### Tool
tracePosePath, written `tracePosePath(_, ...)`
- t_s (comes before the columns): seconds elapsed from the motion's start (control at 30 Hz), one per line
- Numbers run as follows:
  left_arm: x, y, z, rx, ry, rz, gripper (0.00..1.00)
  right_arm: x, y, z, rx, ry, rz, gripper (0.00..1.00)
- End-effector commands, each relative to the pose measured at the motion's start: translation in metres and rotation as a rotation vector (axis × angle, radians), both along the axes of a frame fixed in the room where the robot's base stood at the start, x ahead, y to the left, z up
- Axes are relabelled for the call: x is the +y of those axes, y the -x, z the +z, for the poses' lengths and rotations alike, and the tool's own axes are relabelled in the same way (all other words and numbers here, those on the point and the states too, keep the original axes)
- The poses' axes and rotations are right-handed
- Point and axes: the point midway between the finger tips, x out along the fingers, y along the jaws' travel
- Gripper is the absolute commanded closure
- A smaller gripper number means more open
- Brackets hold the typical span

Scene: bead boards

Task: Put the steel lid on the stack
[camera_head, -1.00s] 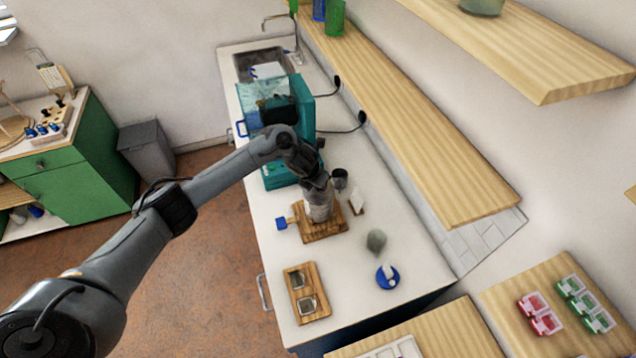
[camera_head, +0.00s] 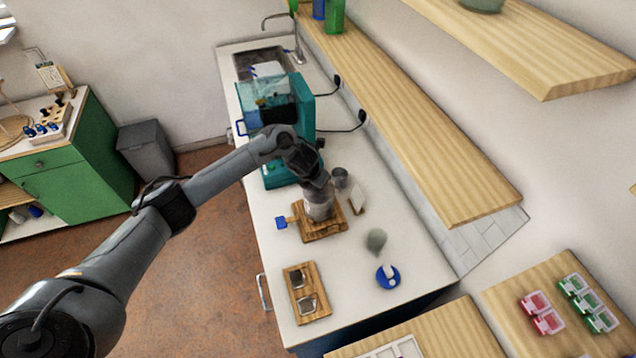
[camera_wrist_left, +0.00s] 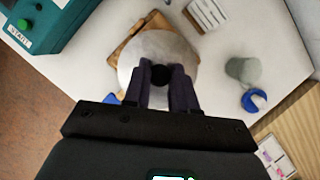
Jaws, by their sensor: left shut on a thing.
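My left gripper (camera_head: 316,186) is over the wooden board (camera_head: 326,233) on the white counter. In the left wrist view its fingers (camera_wrist_left: 160,84) are shut on the dark knob of the round steel lid (camera_wrist_left: 160,46). The lid lies over the wooden board (camera_wrist_left: 130,40), seen from above. In the head view a grey cylindrical stack (camera_head: 318,208) stands on that board under the gripper. The lid hides the stack in the wrist view, and I cannot tell whether they touch. My right gripper is not in view.
A grey cup (camera_head: 340,178) and a white block (camera_head: 357,199) stand close behind. A tray with two metal pieces (camera_head: 307,292), a grey-green object (camera_head: 376,240) and a blue dish (camera_head: 388,278) are nearer. A teal machine (camera_head: 305,110) stands farther back.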

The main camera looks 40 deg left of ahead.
Motion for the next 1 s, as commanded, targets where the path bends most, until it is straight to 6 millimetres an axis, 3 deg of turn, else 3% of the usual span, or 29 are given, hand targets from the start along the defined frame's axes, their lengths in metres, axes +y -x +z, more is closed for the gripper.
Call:
tracePosePath(0.37,0.0001,0.0000,-0.0005,0.000,0.000,0.000,1.00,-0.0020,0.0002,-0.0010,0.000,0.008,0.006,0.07)
tracePosePath(0.4,0.0001,0.0000,-0.0005,0.000,0.000,0.000,0.71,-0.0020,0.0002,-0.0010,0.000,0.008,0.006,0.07)
tracePosePath(0.6,0.0001,0.0001,-0.0007,0.000,0.000,0.000,0.44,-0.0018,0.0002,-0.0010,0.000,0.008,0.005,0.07)
tracePosePath(1.0,-0.0001,0.0022,0.0061,-0.002,-0.001,-0.001,0.44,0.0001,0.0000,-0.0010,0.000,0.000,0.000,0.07)
